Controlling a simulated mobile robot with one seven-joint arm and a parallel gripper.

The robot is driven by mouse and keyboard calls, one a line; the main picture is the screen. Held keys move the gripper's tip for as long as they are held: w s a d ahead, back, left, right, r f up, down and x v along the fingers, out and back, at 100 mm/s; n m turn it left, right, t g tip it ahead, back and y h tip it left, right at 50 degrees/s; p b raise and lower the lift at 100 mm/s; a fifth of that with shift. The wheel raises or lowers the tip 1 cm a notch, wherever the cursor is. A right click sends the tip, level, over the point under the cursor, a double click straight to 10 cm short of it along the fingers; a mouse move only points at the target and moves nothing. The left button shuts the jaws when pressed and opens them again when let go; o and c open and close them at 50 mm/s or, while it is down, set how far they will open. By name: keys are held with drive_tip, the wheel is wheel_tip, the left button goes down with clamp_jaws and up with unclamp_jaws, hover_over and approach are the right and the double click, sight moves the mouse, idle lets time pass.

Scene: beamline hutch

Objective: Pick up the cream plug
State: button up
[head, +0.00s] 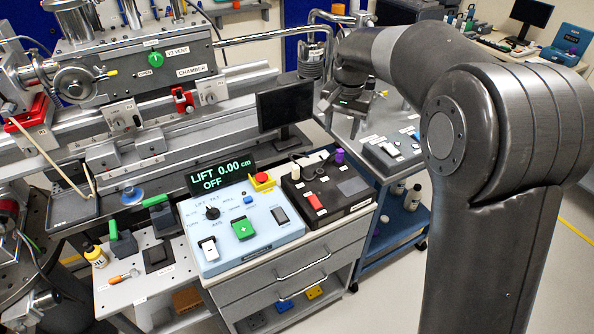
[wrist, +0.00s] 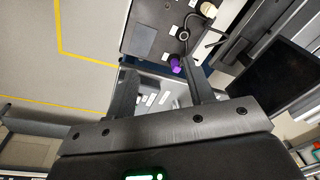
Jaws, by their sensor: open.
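The cream plug (head: 295,172) stands near the back left of a black control box, by a dark looped cable. In the wrist view the cream plug (wrist: 207,9) shows at the top edge, beyond the right fingertip. A purple plug (head: 339,156) stands at the box's back right corner; it also shows in the wrist view (wrist: 175,64), near the right finger. My gripper (head: 337,108) is open and empty, above and behind the box. In the wrist view my gripper (wrist: 159,70) has its fingers spread, with nothing held between them.
The black box (head: 333,205) sits on a grey drawer cabinet (head: 285,268), beside a pale blue lift control panel (head: 270,235). A dark monitor (head: 285,108) stands behind. A side table (head: 350,130) with small parts lies under my gripper. Clear floor (head: 385,290) is at the front.

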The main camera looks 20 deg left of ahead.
drive_tip(key=g, duration=0.1)
approach(296, 169)
drive_tip(key=w, duration=0.1)
drive_tip(key=shift+h, duration=0.3)
wheel_tip(296, 169, down, 6)
drive_tip(key=shift+w+a+r, duration=0.1)
drive_tip(key=shift+w+r, duration=0.05)
drive_tip(key=shift+s+a+f, duration=0.15)
drive_tip(key=shift+f, duration=1.15)
drive_tip(key=shift+s+a+f, duration=0.1)
drive_tip(key=shift+a+f, duration=0.05)
drive_tip(key=shift+f, duration=1.15)
clamp_jaws()
